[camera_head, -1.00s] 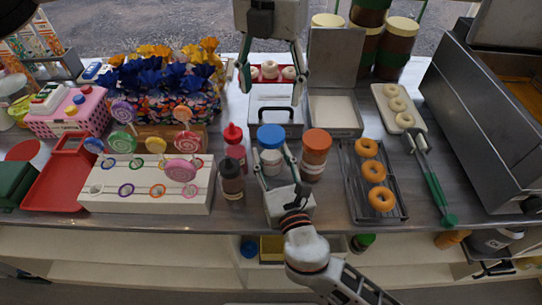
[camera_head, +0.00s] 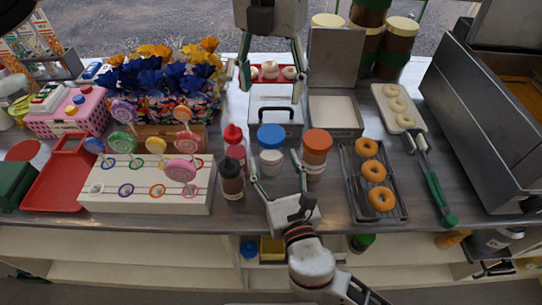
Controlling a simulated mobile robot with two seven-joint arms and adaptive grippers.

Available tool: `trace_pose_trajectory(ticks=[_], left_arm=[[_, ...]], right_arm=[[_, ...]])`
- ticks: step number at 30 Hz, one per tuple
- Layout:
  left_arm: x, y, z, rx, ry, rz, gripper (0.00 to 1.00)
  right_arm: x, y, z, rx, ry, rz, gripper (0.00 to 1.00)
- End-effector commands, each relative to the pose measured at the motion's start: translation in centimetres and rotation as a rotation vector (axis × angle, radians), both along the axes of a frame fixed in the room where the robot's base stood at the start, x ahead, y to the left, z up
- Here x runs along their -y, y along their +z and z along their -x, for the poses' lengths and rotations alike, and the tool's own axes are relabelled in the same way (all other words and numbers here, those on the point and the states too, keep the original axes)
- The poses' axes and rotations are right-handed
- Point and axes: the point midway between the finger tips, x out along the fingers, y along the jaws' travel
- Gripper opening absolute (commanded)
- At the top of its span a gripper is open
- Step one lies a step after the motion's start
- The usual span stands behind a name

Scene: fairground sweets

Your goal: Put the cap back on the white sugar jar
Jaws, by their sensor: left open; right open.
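The white sugar jar (camera_head: 271,164) stands upright on the counter near the middle. A blue cap (camera_head: 271,136) sits over its top and looks level; the exact seating cannot be told from this angle. My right gripper (camera_head: 272,153) comes from the front edge, open, with one finger on each side of the jar and visible gaps to it. My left gripper (camera_head: 270,88) is higher up, open and empty, over the back of the counter by the silver box.
An orange-capped jar (camera_head: 316,150) stands close right; a red bottle (camera_head: 234,146) and a dark bottle (camera_head: 231,178) stand left. A doughnut rack (camera_head: 350,190) lies right, a white lollipop stand (camera_head: 140,203) left. The silver box (camera_head: 275,118) is behind.

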Motion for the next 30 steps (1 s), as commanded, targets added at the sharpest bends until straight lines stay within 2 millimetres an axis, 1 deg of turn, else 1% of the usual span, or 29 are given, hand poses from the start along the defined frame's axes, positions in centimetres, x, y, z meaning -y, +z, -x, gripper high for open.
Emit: trace_pose_trajectory(ticks=[1,3,9,12,15,20,30], left_arm=[[0.0,0.0,0.0,0.000,0.000,0.000,0.62],[0.0,0.0,0.0,0.000,0.000,0.000,0.62],[0.0,0.0,0.0,0.000,0.000,0.000,0.62],[0.0,0.0,0.0,0.000,0.000,0.000,0.62],[0.0,0.0,0.0,0.000,0.000,0.000,0.62],[0.0,0.0,0.0,0.000,0.000,0.000,0.62],[0.0,0.0,0.0,0.000,0.000,0.000,0.62]], right_arm=[[0.3,-0.2,1.1,-0.004,0.001,0.001,0.60],[0.7,-0.1,2.6,-0.004,0.002,0.000,0.60],[1.7,-0.2,6.3,-0.004,0.001,0.001,0.60],[2.0,-0.1,7.7,-0.003,0.001,0.001,0.60],[2.3,-0.1,8.6,-0.002,0.001,0.001,0.60],[2.4,0.1,9.2,0.001,0.001,-0.001,0.60],[2.4,0.0,9.2,0.000,0.001,-0.001,0.60]])
